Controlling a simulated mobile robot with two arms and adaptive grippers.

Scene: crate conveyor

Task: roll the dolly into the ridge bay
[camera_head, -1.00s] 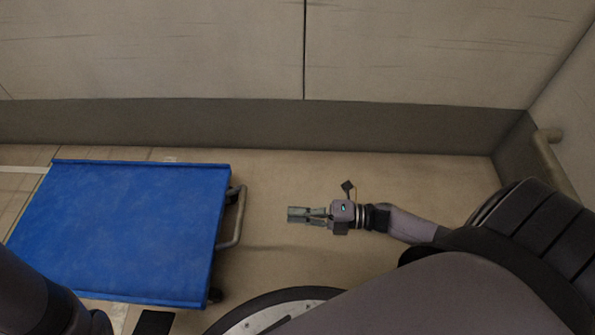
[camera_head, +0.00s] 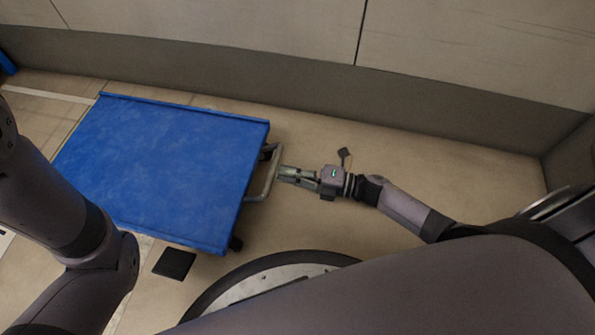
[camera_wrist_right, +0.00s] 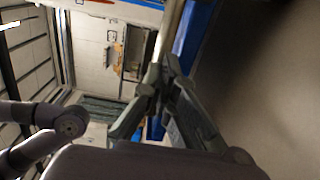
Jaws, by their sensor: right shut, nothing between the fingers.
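The dolly (camera_head: 165,165) is a flat blue platform on dark casters, at the left of the head view. A grey bar handle (camera_head: 267,187) sticks out from its right side. My right gripper (camera_head: 284,173) is at this handle, with its fingertips right by the bar. In the right wrist view its fingers (camera_wrist_right: 163,78) are shut together with nothing between them, and a pale bar (camera_wrist_right: 168,30) runs just beyond the tips. Whether they touch it I cannot tell. My left arm shows at the left, but its gripper is not in view. I cannot make out the ridge bay.
A pale wall with a dark grey base band (camera_head: 300,100) runs behind the dolly. A dark square (camera_head: 174,263) lies on the floor in front of the dolly. A pale line (camera_head: 50,94) marks the floor at the upper left.

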